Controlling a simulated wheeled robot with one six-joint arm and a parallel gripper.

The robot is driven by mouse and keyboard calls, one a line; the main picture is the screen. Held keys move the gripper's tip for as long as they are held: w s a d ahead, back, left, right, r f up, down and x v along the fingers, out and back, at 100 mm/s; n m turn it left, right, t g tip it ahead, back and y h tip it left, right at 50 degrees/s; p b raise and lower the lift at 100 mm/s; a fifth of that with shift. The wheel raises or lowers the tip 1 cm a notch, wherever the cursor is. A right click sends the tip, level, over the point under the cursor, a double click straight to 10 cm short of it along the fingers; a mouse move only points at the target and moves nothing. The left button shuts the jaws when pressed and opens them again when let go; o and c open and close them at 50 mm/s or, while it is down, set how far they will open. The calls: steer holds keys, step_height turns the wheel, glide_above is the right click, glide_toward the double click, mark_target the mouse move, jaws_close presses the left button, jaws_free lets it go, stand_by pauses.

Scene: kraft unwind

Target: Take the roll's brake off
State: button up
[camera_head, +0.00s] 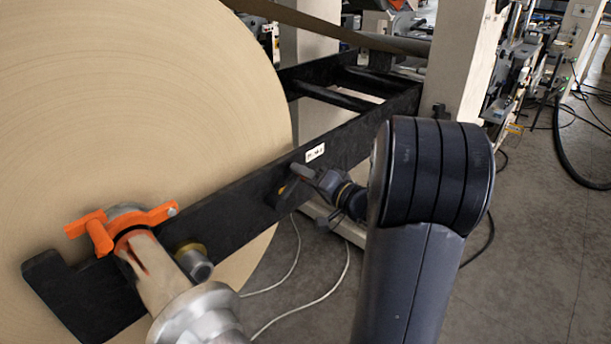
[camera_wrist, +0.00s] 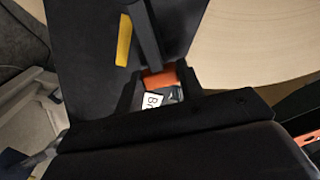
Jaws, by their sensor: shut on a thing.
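The big kraft roll (camera_head: 140,110) fills the left of the head view, and part shows in the wrist view (camera_wrist: 250,40). The black frame beam (camera_head: 235,195) runs in front of it, with a small white label (camera_head: 315,153). My gripper (camera_head: 303,173) is at the beam's outer face, just below that label. In the wrist view, my gripper (camera_wrist: 160,85) is shut on the orange end of the brake lever (camera_wrist: 160,78). A dark bar runs up from this end, beside a yellow mark (camera_wrist: 124,40). A label partly reading "Br" (camera_wrist: 152,100) shows between the jaws. The head view hides the orange end.
An orange clamp (camera_head: 155,215) sits round the roll's shaft (camera_head: 195,315) at the lower left. A beige machine post (camera_head: 465,60) stands behind my arm. White cables (camera_head: 320,290) lie on the floor below the beam. The floor at the right (camera_head: 545,260) is mostly clear.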

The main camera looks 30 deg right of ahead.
jaws_close()
steer(key=shift+n+b, duration=0.4)
steer(key=shift+b, duration=0.75)
steer(key=a+n+b, duration=0.1)
steer(key=b, duration=0.3)
steer(key=a+r+n+b, duration=0.1)
steer(key=n+b, duration=0.1)
steer(key=b, duration=0.3)
steer(key=s+a+r+n+b, duration=0.1)
steer(key=b, duration=0.3)
steer(key=shift+n+b, duration=0.3)
steer(key=shift+n, duration=0.1)
steer(key=n+b, duration=0.1)
steer(key=b, duration=0.1)
steer(key=a+r+b, duration=0.1)
steer(key=shift+s+r+n+b, duration=0.1)
steer(key=shift+s+n+b, duration=0.15)
steer(key=shift+n+b, duration=0.15)
steer(key=shift+a+r, duration=0.1)
